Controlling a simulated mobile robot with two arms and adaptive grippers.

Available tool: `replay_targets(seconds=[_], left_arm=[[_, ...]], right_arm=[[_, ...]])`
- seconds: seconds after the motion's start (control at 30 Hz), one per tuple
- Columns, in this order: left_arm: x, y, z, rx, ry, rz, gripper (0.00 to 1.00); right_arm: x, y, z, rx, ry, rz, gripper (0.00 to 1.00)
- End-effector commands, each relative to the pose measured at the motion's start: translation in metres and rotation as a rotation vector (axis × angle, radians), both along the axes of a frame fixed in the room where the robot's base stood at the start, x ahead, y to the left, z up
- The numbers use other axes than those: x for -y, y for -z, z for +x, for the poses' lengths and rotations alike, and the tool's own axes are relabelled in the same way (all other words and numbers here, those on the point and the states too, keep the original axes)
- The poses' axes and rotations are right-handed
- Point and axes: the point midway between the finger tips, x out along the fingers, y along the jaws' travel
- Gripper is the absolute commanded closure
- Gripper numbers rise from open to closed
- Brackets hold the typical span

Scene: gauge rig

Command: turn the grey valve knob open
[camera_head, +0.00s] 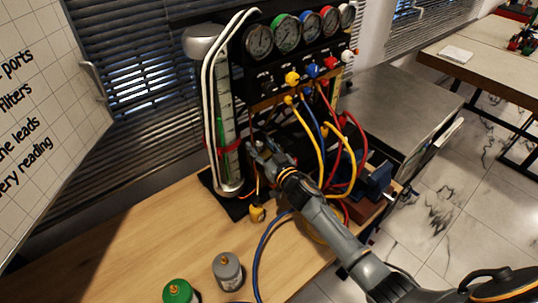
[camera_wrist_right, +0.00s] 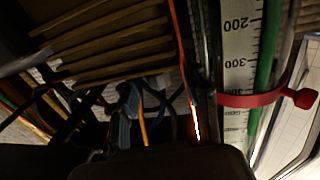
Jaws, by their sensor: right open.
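My right gripper (camera_head: 258,148) reaches in from the lower right in the head view. It is open, with its fingers close to the lower part of the tall tube with a scale (camera_head: 228,130). I cannot clearly make out the grey valve knob. A small dark fitting (camera_head: 267,84) sits on the panel below the grey-rimmed gauge (camera_head: 259,41), but I cannot tell whether it is the knob. The fitting is above my gripper and apart from it. The right wrist view shows no clear knob. My left gripper is not in view.
Yellow (camera_head: 292,78), blue (camera_head: 313,70) and red (camera_head: 330,62) fittings line the panel. Several hoses hang beside my right arm. A red clamp (camera_wrist_right: 265,98) crosses the scale.

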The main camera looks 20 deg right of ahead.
Motion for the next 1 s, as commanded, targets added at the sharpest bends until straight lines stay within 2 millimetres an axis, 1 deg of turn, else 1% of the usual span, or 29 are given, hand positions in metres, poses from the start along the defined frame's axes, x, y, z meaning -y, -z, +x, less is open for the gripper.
replay_targets(seconds=[0.3,0.4,0.5,0.6,0.7,1.0], left_arm=[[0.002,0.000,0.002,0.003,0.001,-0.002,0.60],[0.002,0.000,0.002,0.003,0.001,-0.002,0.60],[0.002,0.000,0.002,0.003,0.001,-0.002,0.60],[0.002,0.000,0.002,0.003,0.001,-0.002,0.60],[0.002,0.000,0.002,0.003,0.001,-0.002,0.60],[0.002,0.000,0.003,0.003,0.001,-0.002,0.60]], right_arm=[[0.013,0.001,-0.064,-0.003,-0.001,-0.001,0.54],[0.017,0.001,-0.083,-0.003,-0.002,-0.001,0.54],[0.020,0.001,-0.096,-0.002,-0.001,0.000,0.54],[0.022,0.001,-0.105,-0.002,-0.001,0.000,0.54],[0.023,0.000,-0.109,-0.001,-0.001,0.001,0.54],[0.023,0.000,-0.109,-0.001,-0.001,0.000,0.54]])
